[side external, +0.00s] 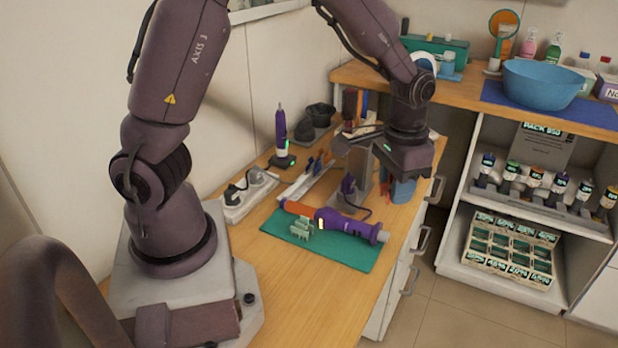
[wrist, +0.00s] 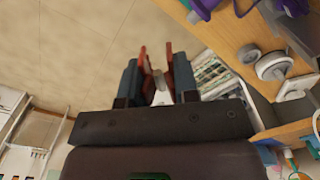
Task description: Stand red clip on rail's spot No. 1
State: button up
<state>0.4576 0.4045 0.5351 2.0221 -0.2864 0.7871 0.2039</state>
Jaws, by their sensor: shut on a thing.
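My gripper (wrist: 157,82) is shut on the red clip (wrist: 170,58) in the wrist view. The clip's two red arms stick out past the blue-grey fingers, with a pale piece between them.
A green mat (side external: 345,254) in front holds a purple-and-orange tool (side external: 348,224) and a pale green comb-like piece (side external: 302,229). A grey post (side external: 362,175) stands near my gripper.

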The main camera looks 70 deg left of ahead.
jog(key=shift+s, duration=0.1)
dwell(0.4)
jog(key=s+a+f+n, duration=0.2)
jog(key=a, duration=0.6)
jog(key=s+a+f+n, duration=0.2)
jog(key=a+n, duration=0.1)
jog(key=a, duration=0.5)
jog(key=n, duration=0.4)
send_over(291, 189)
jog(key=f, duration=0.5)
jog(key=shift+s+d, duration=0.3)
jog(key=shift+d, duration=0.05)
jog(key=shift+a+f, duration=0.2)
jog(key=shift+a, duration=0.15)
jog(key=shift+w+a, duration=0.1)
jog(key=shift+w, duration=0.3)
jog(key=shift+s+f, duration=0.1)
jog(key=shift+f, duration=2.75)
